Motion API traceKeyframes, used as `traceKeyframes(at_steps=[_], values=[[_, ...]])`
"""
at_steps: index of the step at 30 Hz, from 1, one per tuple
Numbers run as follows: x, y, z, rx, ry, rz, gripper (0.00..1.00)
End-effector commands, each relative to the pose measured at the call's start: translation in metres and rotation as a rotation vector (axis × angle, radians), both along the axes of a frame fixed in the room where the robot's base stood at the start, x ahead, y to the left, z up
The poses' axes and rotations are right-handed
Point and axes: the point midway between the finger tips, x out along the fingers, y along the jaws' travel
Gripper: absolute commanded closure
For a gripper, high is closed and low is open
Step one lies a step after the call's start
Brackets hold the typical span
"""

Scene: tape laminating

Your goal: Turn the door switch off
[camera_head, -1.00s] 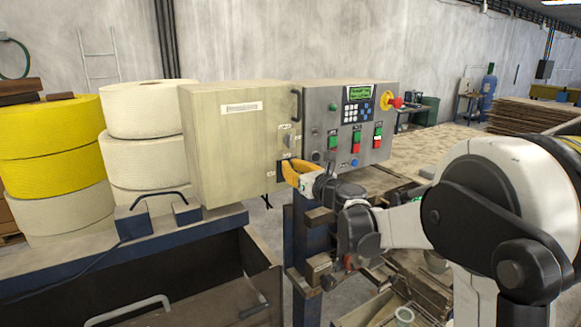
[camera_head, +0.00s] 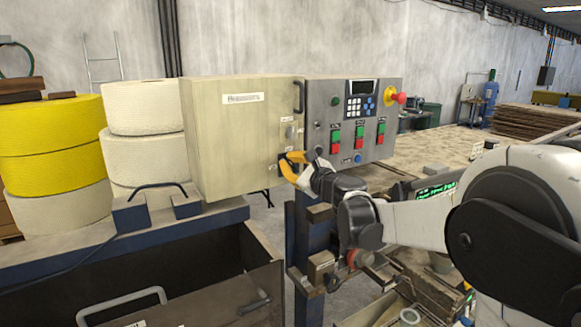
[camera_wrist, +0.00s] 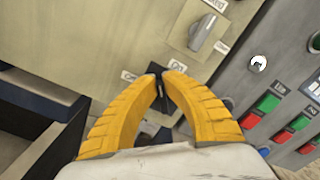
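The beige cabinet (camera_head: 225,150) has a door switch (camera_wrist: 158,103), a black rotary handle on a dark plate, low on its door near the right edge. My gripper (camera_head: 288,165) has yellow fingers and is at this switch. In the wrist view, the fingertips (camera_wrist: 164,72) are nearly together with the black handle between them; they appear shut on it. The fingers hide part of the handle and its labels, so its exact position is hard to read. A grey knob (camera_wrist: 203,34) sits above it on the door.
Right of the door, a grey control panel (camera_head: 390,145) carries a dark display (camera_head: 363,87), a keypad, green and red buttons, and a red knob on yellow (camera_head: 397,97). Stacked yellow and white rolls (camera_head: 52,140) stand left. An open bin (camera_head: 130,270) is below.

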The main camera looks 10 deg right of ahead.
Motion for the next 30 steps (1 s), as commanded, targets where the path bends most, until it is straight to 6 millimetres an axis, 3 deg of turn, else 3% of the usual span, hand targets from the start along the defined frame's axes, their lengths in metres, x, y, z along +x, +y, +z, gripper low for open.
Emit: traceKeyframes(at_steps=[18,30], values=[[-0.002,0.006,-0.011,-0.549,-0.178,-0.001,1.0],[-0.002,0.007,-0.014,-0.798,-0.259,-0.003,1.0]])
